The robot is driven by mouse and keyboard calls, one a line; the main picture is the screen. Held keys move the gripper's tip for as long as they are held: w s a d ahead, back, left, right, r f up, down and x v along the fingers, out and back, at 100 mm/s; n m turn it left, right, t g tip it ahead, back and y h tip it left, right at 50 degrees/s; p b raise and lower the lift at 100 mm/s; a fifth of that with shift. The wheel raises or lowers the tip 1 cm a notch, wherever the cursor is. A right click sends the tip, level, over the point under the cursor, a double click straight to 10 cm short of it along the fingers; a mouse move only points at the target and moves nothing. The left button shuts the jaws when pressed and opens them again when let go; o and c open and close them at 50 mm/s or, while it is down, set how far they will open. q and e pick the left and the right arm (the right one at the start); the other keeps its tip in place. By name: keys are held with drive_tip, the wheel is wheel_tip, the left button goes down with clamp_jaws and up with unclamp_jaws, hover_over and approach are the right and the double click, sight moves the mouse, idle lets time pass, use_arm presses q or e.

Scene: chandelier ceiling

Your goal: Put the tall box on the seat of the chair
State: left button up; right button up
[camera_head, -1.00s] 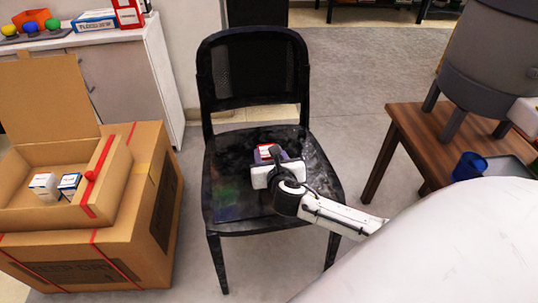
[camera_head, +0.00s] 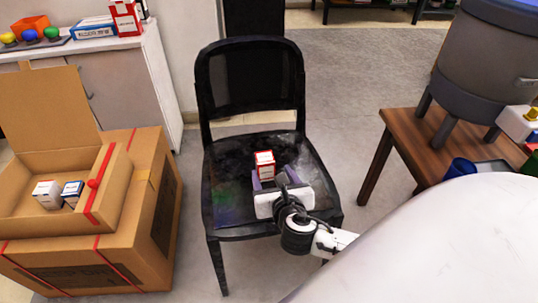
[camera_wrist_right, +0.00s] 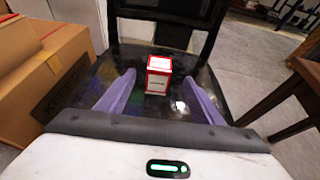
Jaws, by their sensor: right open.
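A red and white tall box (camera_head: 264,164) stands upright on the seat of the black chair (camera_head: 226,190), near the middle. It also shows in the right wrist view (camera_wrist_right: 158,75), beyond the fingertips. My right gripper (camera_head: 269,182) is over the front part of the seat, on the near side of the box. Its two purple fingers are open and apart, with the box clear of them in the right wrist view (camera_wrist_right: 160,92). My left gripper is not in view.
An open cardboard box (camera_head: 62,228) with two small boxes (camera_head: 58,193) is left of the chair. A wooden table (camera_head: 400,134) with a large grey container (camera_head: 482,65) stands at right. A white cabinet (camera_head: 130,75) is at back left.

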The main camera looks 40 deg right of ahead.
drive_tip(key=s+a+f+m, duration=0.1)
drive_tip(key=s+a+f+m+y, duration=0.1)
drive_tip(key=s+a+m, duration=0.1)
drive_tip(key=s+a+f+m+g+y, duration=0.1)
drive_tip(key=s+a, duration=0.1)
drive_tip(key=shift+s+a+f, duration=0.1)
drive_tip(key=shift+s+f, duration=0.05)
drive_tip(key=shift+f, duration=0.15)
drive_tip(key=s+a+f+m+g+y, duration=0.1)
drive_tip(key=s+a+m+y, duration=0.6)
drive_tip(key=m, duration=1.8)
drive_tip(key=s+a+f, duration=0.1)
drive_tip(key=s+a, duration=0.3)
drive_tip(key=a, duration=0.3)
drive_tip(key=shift+s+f+g, duration=0.25)
drive_tip(key=shift+s+g, duration=0.05)
drive_tip(key=shift+s, duration=0.05)
